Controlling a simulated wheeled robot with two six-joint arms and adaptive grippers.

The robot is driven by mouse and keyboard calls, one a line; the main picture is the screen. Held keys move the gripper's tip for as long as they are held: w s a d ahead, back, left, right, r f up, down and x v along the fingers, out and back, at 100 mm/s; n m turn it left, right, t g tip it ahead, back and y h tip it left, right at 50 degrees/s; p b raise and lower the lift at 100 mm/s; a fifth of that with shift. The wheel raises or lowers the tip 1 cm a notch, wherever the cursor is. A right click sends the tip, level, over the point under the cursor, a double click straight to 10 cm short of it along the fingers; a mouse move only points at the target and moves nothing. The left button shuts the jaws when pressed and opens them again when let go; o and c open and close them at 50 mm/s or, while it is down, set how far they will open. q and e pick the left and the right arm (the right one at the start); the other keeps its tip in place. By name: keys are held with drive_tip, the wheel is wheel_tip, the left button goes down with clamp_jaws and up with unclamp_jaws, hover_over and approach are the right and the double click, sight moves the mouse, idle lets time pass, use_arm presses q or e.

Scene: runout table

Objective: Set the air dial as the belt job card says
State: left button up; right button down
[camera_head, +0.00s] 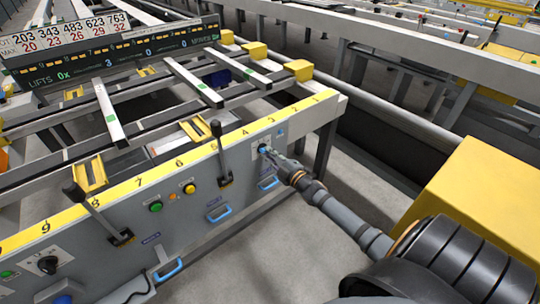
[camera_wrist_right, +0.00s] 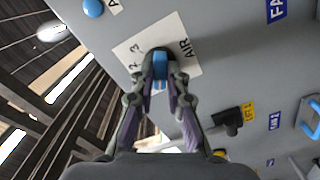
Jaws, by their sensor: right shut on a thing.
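The air dial (camera_wrist_right: 160,56) is a dark knob with a blue grip on a white plate (camera_wrist_right: 185,34) marked AIR, with the numerals 2 and 3 showing. My right gripper (camera_wrist_right: 161,82) is shut on the dial, with one finger on each side of the blue part. The fingers hide part of the scale, and I cannot tell the exact setting. In the head view the dial's plate (camera_head: 264,142) is on the right part of the grey panel, with my right gripper (camera_head: 271,154) against it. My left gripper is not in view. I cannot make out a job card.
The grey panel (camera_head: 205,185) carries levers (camera_head: 222,155), green (camera_head: 155,207) and yellow (camera_head: 190,188) buttons, and blue handles (camera_head: 219,214). A display board (camera_head: 110,45) stands at the upper left. A yellow block (camera_head: 480,195) is at the right. Floor (camera_head: 260,255) is open before the panel.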

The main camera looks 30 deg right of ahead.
drive_tip(key=shift+m, duration=0.3)
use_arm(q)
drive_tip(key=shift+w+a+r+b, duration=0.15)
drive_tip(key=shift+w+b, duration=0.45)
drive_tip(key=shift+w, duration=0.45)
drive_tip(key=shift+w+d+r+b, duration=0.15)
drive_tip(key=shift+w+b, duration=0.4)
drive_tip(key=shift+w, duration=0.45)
use_arm(e)
drive_tip(key=shift+f+m, duration=0.1)
drive_tip(key=shift+m, duration=7.6)
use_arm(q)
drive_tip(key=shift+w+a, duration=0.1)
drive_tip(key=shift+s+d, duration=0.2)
